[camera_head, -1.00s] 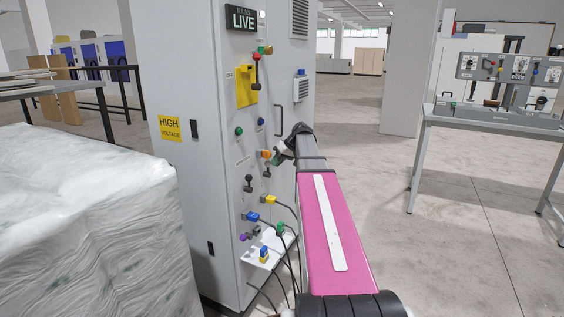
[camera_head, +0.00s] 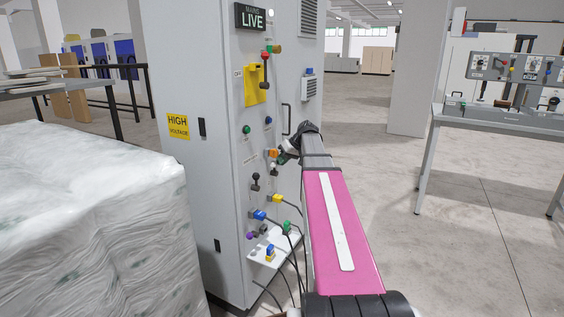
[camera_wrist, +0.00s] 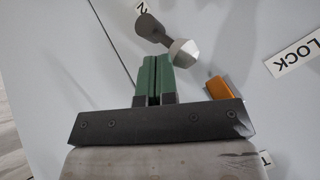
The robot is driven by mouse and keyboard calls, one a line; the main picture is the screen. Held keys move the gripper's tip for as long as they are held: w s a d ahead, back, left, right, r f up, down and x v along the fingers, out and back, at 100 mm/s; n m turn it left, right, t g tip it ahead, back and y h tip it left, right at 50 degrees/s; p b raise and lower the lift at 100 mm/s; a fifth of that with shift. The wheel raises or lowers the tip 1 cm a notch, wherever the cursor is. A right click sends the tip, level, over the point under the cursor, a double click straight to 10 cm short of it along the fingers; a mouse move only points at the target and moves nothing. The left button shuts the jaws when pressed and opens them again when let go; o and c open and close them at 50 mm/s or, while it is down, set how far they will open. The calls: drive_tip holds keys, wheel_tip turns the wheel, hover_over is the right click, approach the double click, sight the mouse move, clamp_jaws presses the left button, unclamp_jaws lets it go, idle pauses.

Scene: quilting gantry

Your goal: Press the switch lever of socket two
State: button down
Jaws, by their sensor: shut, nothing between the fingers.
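In the head view my gripper (camera_head: 281,158) is at the front of the tall grey cabinet (camera_head: 205,215), where my own arm and wrist hide most of this lever.
An orange piece (camera_wrist: 217,87) and a LOCK label (camera_wrist: 295,55) are to the right in the wrist view. A wrapped stack (camera_head: 90,220) stands left.

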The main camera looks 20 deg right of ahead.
drive_tip(key=shift+w+d+f, duration=0.4)
drive_tip(key=shift+w+d, duration=0.1)
drive_tip(key=shift+d, duration=0.05)
